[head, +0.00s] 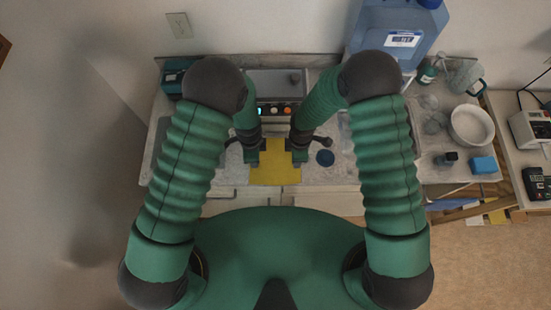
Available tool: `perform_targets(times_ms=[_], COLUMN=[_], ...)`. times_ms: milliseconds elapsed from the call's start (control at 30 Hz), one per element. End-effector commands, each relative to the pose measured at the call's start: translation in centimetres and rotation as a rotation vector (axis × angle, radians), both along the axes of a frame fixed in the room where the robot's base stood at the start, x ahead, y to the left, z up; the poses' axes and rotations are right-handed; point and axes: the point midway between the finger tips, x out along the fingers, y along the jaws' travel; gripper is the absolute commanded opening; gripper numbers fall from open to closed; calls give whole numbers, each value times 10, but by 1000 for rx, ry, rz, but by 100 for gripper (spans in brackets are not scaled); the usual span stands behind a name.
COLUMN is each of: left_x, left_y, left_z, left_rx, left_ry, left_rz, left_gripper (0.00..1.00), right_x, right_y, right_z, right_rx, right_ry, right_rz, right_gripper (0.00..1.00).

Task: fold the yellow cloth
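The yellow cloth (276,175) lies flat at the front edge of the counter, between and in front of my two grippers. My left gripper (252,158) is at the cloth's left back corner. My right gripper (298,158) is at its right back corner. Both point down at the cloth, and the fingertips are small and dark here. I cannot tell whether either one is shut on the cloth. The cloth's far part is partly hidden by the grippers.
Behind the cloth is a device with lit buttons (275,110). A large blue container (400,35) stands at the back right. A white bowl (472,125) and a blue block (484,165) are farther right.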

Motion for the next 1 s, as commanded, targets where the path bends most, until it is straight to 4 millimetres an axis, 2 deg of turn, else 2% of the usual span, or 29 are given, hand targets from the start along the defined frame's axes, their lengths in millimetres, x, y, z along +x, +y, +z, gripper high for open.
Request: perform_targets(times_ms=[67,500,1000], left_x=[0,-1,-1], left_y=[1,0,0], left_z=[-1,-2,-2], left_rx=[0,1,1], left_ry=[0,2,3], left_rz=[1,0,0], left_gripper=[29,1,0], right_x=[0,-1,-1], right_y=[0,-1,-2], right_z=[-2,-3,-3], right_rx=[-1,0,-2], right_ry=[2,3,4], right_rz=[0,-1,-1], right_gripper=[30,1,0])
